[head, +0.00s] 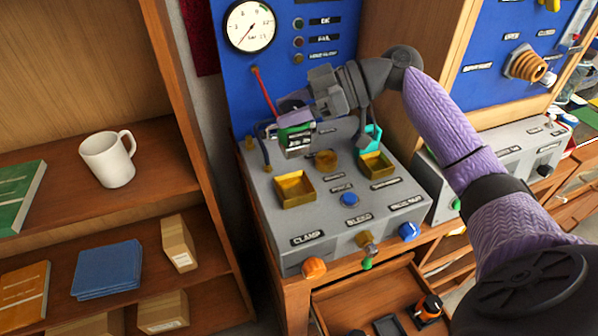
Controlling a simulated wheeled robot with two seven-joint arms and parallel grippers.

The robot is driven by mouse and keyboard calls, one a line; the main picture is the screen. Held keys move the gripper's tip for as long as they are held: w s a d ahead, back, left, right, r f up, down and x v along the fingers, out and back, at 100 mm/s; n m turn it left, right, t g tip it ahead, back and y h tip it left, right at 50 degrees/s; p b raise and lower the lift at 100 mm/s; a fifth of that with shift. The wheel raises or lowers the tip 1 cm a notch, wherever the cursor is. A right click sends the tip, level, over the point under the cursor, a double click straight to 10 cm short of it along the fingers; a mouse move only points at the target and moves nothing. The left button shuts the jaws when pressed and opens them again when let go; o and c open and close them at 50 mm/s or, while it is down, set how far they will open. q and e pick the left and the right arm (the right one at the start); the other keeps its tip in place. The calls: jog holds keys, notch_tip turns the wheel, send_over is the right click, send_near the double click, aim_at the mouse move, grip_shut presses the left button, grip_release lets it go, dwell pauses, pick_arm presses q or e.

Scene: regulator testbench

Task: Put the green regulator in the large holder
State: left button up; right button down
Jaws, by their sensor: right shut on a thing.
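My right gripper (297,108) reaches in from the right over the grey test bench and is shut on the green regulator (297,136), a block with a green top and a pale, labelled lower part. The regulator is above the back left of the bench; whether it touches anything there is hard to tell. The larger yellow square holder (295,189) is in front of and below it, and looks empty. My left gripper is not in view.
A round brass fitting (326,160) is between the holders. A red hose (264,92), a dark blue hose (263,152) and a teal piece (374,138) stand around the back. Knobs line the front edge. A shelf with a white mug (108,160) is on the left.

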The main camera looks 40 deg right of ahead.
notch_tip(320, 180, down, 10)
jog(key=shift+a+b, duration=0.1)
jog(key=shift+b, duration=0.85)
jog(key=shift+f, duration=0.1)
jog(key=c, duration=0.6)
grip_release()
jog(key=shift+f, duration=0.15)
jog(key=o, duration=0.5)
jog(key=shift+s, duration=0.1)
jog(key=shift+r, duration=0.35)
jog(key=v, duration=1.2)
